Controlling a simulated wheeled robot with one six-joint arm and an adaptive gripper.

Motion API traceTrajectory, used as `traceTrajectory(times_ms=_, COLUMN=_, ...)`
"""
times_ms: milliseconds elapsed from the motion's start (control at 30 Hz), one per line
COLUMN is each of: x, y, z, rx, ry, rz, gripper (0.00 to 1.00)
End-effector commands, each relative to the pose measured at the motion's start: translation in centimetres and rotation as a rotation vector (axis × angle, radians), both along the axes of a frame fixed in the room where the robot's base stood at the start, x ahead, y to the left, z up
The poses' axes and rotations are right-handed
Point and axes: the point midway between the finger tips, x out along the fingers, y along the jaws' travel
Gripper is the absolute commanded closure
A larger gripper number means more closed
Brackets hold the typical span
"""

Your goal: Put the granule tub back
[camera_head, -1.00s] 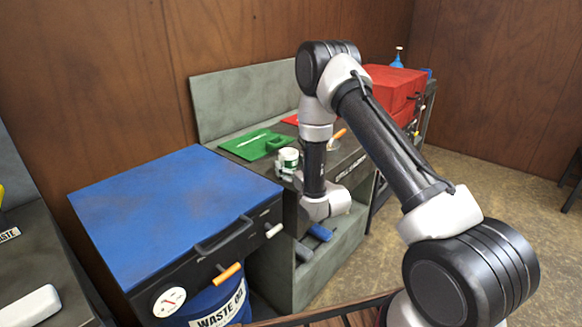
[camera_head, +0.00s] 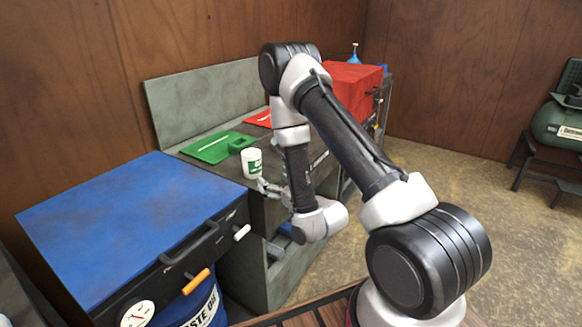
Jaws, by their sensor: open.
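A small white tub with a green label (camera_head: 251,162), likely the granule tub, stands upright on the grey bench top near its front edge, beside a green tray-like board (camera_head: 213,148). My gripper (camera_head: 266,187) is open and points left, just in front of and below the tub. It looks apart from the tub and holds nothing that I can see. My wrist and arm hide part of the bench front and the shelf below.
A blue-topped cabinet (camera_head: 120,220) with handles stands at the left, with a blue waste drum (camera_head: 205,307) below. A red board (camera_head: 258,118) and a red box (camera_head: 352,85) lie farther back. A green machine (camera_head: 560,125) stands at the right; the floor between is clear.

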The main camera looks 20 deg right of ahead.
Motion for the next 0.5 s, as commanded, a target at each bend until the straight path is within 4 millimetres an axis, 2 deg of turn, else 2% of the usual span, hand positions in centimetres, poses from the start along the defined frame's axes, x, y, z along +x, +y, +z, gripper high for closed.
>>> traceTrajectory(times_ms=167, x=0.5, y=-0.1, z=0.7, rx=-0.011, ry=0.013, rz=-0.003, gripper=0.21)
traceTrajectory(times_ms=267, x=1.8, y=-0.4, z=2.4, rx=-0.042, ry=0.06, rz=-0.012, gripper=0.21)
traceTrajectory(times_ms=400, x=3.5, y=-1.8, z=6.4, rx=-0.11, ry=0.187, rz=-0.045, gripper=0.21)
traceTrajectory(times_ms=500, x=3.4, y=-3.3, z=9.5, rx=-0.154, ry=0.298, rz=-0.079, gripper=0.21)
